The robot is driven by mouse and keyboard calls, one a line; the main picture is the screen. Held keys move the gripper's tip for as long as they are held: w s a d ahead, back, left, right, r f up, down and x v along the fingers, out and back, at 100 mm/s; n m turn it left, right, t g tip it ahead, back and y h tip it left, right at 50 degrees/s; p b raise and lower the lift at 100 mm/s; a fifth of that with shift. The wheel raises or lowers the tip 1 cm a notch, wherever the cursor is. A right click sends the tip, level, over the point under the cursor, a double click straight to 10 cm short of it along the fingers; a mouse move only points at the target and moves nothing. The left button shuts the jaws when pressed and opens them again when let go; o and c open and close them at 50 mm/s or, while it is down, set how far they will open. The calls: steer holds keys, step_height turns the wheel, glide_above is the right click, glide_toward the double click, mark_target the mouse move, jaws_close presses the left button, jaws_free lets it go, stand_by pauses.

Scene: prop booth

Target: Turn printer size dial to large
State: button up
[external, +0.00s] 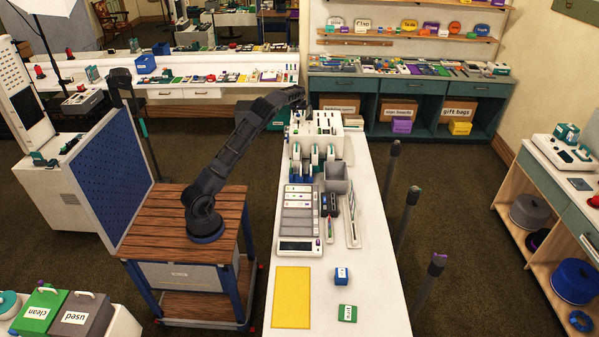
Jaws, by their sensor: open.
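A white boxy machine (330,143) with dark slots stands at the far end of the long white counter; it may be the printer. A size dial cannot be made out at this distance. My dark arm reaches from its wooden-topped cart up and across to that end of the counter. My gripper (301,112) is at the machine's upper left side, small and partly merged with the dark shapes there. It is open. Whether it touches the machine or surrounds a dial cannot be told.
On the white counter (378,270) are a grey keyed panel (298,212), a grey bin (337,178), upright teal-and-white items, a yellow mat (292,297), a blue box (341,275) and a green card (347,313). Dark posts (408,215) stand to its right.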

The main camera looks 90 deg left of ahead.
steer(key=c, duration=1)
steer(key=shift+m+t, duration=0.3)
steer(key=shift+m, duration=0.3)
steer(key=o, duration=1)
steer(key=v, duration=1)
steer(key=shift+d+r, duration=0.2)
steer(key=shift+r, duration=0.15)
